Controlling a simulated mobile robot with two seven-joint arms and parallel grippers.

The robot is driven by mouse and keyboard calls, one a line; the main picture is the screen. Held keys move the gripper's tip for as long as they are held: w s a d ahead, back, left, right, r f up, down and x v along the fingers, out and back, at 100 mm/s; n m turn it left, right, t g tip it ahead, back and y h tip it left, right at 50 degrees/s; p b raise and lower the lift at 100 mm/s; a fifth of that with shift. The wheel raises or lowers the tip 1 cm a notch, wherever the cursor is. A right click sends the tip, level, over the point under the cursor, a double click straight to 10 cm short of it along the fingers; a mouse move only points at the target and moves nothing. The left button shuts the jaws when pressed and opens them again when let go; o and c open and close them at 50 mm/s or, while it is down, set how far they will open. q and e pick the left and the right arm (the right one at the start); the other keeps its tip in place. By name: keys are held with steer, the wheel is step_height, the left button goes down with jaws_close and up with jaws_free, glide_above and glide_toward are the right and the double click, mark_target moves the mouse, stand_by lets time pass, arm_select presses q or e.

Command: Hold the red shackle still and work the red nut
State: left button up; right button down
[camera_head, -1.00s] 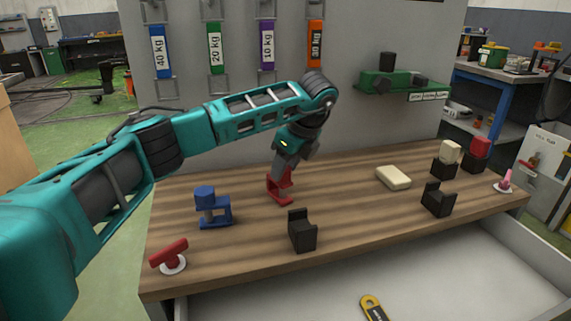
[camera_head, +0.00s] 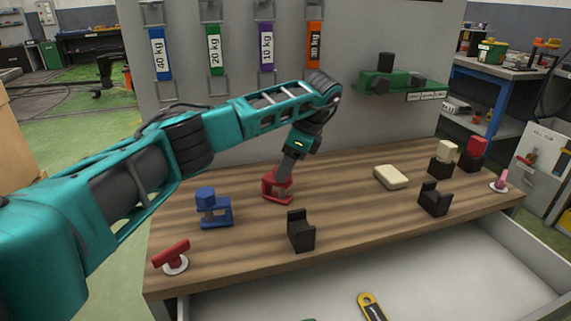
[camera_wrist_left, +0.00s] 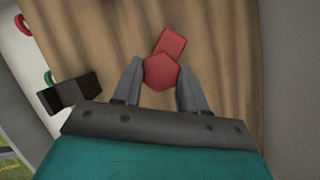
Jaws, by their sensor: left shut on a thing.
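The red shackle (camera_head: 268,193) stands on the wooden bench near its back edge. My left gripper (camera_head: 283,174) comes down on it from above, tilted. In the left wrist view the red hexagonal nut (camera_wrist_left: 160,72) sits between the two fingertips, which are shut on its sides. Part of the red shackle (camera_wrist_left: 173,42) shows beyond the nut. In the head view the fingers hide most of the nut. My right gripper is in neither view, and nothing else holds the shackle.
A blue shackle (camera_head: 214,212) stands to the left, with a red T-shaped piece (camera_head: 171,254) in front of it. A black cradle (camera_head: 300,232) stands in front of the gripper. A cream block (camera_head: 391,177) lies right. An open drawer (camera_head: 440,275) is below.

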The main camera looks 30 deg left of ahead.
arm_select(q)
steer(key=n+g+p, duration=0.1)
steer(key=n, duration=0.2)
steer(key=shift+w+r+h, duration=0.1)
steer(key=shift+h, duration=0.3)
steer(key=shift+n+g+h, duration=0.3)
steer(key=shift+n, duration=0.8)
steer(key=shift+a, duration=0.1)
steer(key=o, duration=1.3)
steer(key=shift+o, duration=0.2)
step_height(320, 180, up, 4)
steer(key=p, duration=0.4)
